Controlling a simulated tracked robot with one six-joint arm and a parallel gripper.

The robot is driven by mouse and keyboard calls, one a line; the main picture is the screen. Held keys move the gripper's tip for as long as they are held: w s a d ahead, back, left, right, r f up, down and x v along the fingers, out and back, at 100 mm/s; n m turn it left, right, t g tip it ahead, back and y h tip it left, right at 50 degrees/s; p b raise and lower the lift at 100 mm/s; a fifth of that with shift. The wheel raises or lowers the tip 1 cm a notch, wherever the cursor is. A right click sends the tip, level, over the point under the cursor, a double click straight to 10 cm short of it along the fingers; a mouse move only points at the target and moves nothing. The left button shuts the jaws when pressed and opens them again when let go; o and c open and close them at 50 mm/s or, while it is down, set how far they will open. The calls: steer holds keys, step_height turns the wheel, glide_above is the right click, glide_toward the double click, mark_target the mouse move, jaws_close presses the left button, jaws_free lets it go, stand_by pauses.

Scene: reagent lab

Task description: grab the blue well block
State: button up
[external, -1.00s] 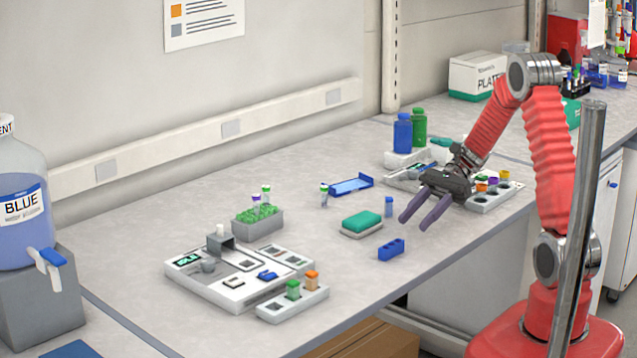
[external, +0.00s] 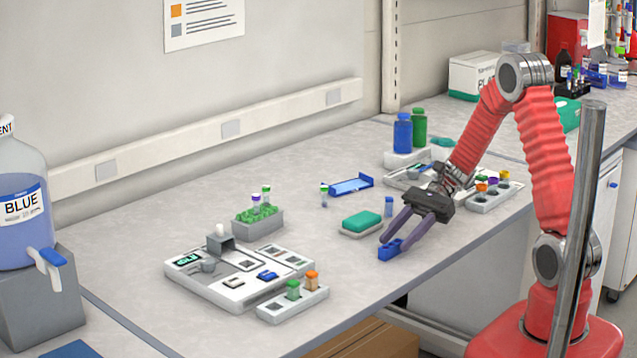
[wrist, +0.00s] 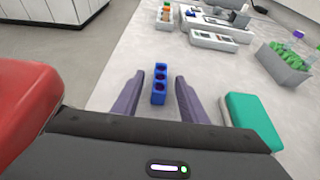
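The blue well block (external: 388,251) lies on the bench near its front edge, to the right of the middle. In the wrist view the block (wrist: 159,84) shows several dark wells in a row and lies between my two fingers, a little beyond their tips. My gripper (external: 395,243) is open, with its purple fingers pointing down and left at the block. In the wrist view my gripper (wrist: 156,85) has a clear gap on each side of the block. In the external view one finger partly covers the block. I cannot tell the exact height of the fingertips above the bench.
A green-topped sponge-like block (external: 361,223) lies just left of the gripper, and a small blue-capped tube (external: 389,206) stands behind. A grey bin with green contents (external: 257,225) and a white device (external: 220,290) stand further left.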

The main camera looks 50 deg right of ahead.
mark_target(395, 242)
steer(key=x, duration=0.3)
steer(key=shift+a+f, duration=0.1)
stand_by(0.4)
jaws_close()
